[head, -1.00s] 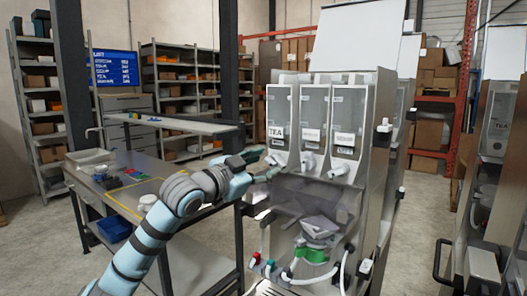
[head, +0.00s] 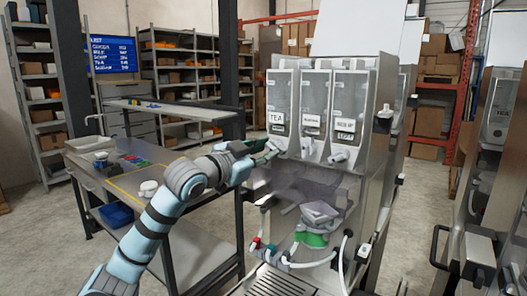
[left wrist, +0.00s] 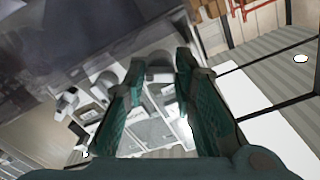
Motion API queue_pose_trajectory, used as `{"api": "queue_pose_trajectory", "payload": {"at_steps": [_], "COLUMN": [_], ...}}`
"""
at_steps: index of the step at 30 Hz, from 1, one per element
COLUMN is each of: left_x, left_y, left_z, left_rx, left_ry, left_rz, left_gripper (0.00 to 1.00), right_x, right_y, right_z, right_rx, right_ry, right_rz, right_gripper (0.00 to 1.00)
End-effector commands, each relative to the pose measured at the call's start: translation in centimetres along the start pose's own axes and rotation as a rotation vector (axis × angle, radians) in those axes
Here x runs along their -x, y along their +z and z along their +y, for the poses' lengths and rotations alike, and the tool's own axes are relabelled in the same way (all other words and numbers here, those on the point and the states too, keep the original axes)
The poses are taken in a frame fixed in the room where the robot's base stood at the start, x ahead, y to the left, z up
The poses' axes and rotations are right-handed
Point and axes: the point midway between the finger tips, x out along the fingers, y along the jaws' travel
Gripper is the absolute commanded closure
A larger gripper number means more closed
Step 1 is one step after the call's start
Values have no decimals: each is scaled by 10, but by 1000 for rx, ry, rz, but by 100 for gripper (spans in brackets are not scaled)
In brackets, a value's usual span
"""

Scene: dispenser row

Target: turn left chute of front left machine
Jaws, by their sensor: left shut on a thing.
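The front left machine (head: 372,150) has three clear canisters side by side. The left canister (head: 281,95) carries a TEA label, with a white chute (head: 273,145) at its bottom. My left gripper (head: 264,150) comes from the left and is shut on this left chute, whose far side is partly hidden. In the left wrist view the two green fingers (left wrist: 159,62) stand either side of the grey-white chute (left wrist: 160,70). The middle chute (head: 307,147) and the right chute (head: 340,153) hang free beside it. My right gripper is not in view.
A steel worktable (head: 150,178) with small items stands left of the machine. Below the chutes are a mixing funnel with a green collar (head: 312,239), hoses and a drip grate (head: 285,282). Another machine (head: 490,190) stands at the right, with floor between.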

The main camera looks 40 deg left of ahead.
Motion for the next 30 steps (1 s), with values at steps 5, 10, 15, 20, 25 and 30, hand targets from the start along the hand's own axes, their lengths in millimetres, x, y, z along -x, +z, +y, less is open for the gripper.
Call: {"api": "queue_pose_trajectory", "payload": {"at_steps": [5, 10, 15, 20, 25, 30], "left_x": [0, 0, 0, 0, 0, 0], "left_y": [0, 0, 0, -1, -1, -1], "left_z": [0, 0, 1, 2, 2, 3], "left_rx": [87, 218, 377, 529, 691, 853], "left_ry": [-1, -1, -1, -2, -1, -1], "left_rz": [-1, -1, -1, 0, 0, 0], "left_gripper": [100, 100, 100, 100, 100, 100], "right_x": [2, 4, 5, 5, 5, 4], "right_y": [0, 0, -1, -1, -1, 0], "right_z": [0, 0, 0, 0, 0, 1], "right_rx": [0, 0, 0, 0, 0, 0], "right_ry": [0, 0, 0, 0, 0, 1], "right_rz": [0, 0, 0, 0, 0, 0], "right_gripper": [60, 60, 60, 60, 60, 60]}}
